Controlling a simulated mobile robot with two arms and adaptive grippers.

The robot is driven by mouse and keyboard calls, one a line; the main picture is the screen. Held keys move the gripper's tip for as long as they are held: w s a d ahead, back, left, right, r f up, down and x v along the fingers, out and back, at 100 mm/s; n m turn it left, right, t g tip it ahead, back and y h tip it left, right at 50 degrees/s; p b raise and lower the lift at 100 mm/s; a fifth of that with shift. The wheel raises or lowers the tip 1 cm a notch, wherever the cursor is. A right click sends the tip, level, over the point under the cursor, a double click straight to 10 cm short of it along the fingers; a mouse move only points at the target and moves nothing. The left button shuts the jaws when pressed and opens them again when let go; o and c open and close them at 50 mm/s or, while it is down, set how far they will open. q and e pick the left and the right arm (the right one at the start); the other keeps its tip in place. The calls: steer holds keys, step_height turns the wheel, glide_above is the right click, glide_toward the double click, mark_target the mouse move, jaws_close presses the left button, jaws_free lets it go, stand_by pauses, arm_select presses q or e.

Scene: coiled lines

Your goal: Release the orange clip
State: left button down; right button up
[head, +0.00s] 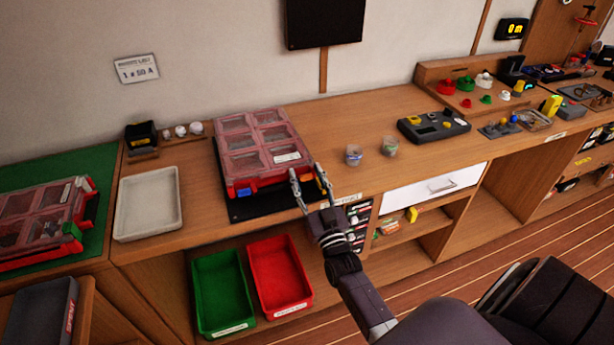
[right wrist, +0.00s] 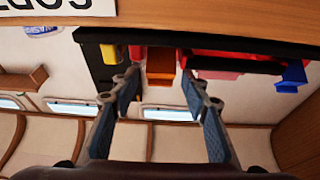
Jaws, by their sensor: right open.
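The orange clip (right wrist: 161,66) shows in the right wrist view on the front of the red case, between my open fingertips and a little beyond them. It looks untouched. A blue clip (right wrist: 292,76) is on the same case. In the head view the red case (head: 226,164) with clear lid windows lies shut on a black mat (head: 242,210); its blue clip (head: 243,192) is at the front left. My right gripper (head: 307,174) is open and empty at the case's front right corner. My left gripper is not in view.
A white tray (head: 121,211) lies left of the case. Two small cups, one (head: 353,154) and another (head: 390,147), stand to its right. Green (head: 204,275) and red (head: 265,263) bins sit below the bench edge. The bench between cups and grey device (head: 433,126) has little clutter.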

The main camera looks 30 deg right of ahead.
steer(key=v, duration=1.2)
steer(key=shift+f, duration=0.1)
steer(key=s+a+f+n+g+y, duration=0.1)
steer(key=s+a+f+g+y, duration=0.15)
steer(key=f, duration=0.85)
steer(key=s+a+f+n+g+y, duration=0.1)
steer(key=s+a+f+g, duration=0.3)
steer(key=f, duration=0.7)
steer(key=s+a+f+n+g+y, duration=0.1)
steer(key=s+a+f+g, duration=0.2)
steer(key=f, duration=0.8)
steer(key=s+f+g, duration=0.3)
steer(key=s+f, duration=0.3)
steer(key=s, duration=0.4)
steer(key=s+a+f+n+g, duration=0.1)
steer(key=s+f+g, duration=0.2)
steer(key=s+f, duration=0.3)
steer(key=s+f+n+g, duration=0.1)
steer(key=s+f+g, duration=0.3)
steer(key=s, duration=1.1)
step_height(320, 180, down, 2)
steer(key=shift+a+f+y, duration=0.15)
steer(key=shift+a+y, duration=0.2)
steer(key=shift+c, duration=0.4)
